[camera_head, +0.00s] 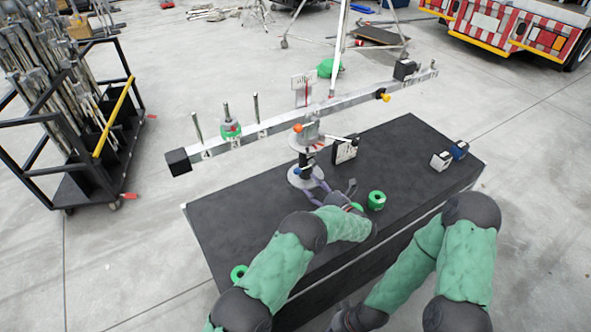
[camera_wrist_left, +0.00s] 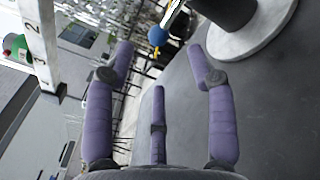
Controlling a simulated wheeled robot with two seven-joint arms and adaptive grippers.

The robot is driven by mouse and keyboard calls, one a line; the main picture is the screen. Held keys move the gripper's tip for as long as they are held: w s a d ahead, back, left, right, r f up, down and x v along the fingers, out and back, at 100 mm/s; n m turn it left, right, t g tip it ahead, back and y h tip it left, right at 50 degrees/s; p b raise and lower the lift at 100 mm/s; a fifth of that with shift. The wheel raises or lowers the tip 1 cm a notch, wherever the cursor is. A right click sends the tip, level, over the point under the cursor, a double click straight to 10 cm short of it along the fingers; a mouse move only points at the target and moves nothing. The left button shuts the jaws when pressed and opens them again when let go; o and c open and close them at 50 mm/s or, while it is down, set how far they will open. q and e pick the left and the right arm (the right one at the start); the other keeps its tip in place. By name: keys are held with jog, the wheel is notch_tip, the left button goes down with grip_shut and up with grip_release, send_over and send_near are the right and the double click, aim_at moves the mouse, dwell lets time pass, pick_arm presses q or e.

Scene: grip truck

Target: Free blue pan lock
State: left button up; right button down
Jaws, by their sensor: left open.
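A balance beam (camera_head: 290,116) with numbered marks is carried on a post above a black table (camera_head: 420,150). A blue ball-shaped knob (camera_wrist_left: 157,36), which looks like the blue pan lock, shows in the left wrist view on a thin rod with a yellow part. It lies beyond and between the fingertips, not touching them. The round grey base (camera_wrist_left: 245,30) of the post is at upper right there. My left gripper (camera_head: 332,190) is open and empty, in front of the base; its fingers also show in the left wrist view (camera_wrist_left: 158,62).
Green weights (camera_head: 376,200) and (camera_head: 239,272) lie on the table, and another (camera_head: 231,129) sits on the beam. A white-and-black block (camera_head: 441,160) and a blue one (camera_head: 459,149) stand at the right. A cart of rods (camera_head: 75,110) stands left. The table's right part is mostly clear.

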aim_at(298, 170)
pick_arm(q)
jog(key=b+x, duration=0.2)
jog(key=x, duration=0.6)
jog(key=shift+w+a+f+b, duration=0.1)
jog(key=shift+a+f+b, duration=0.05)
jog(key=shift+b, duration=0.2)
jog(key=shift+w+a, duration=0.4)
jog(key=shift+w, duration=0.1)
grip_shut()
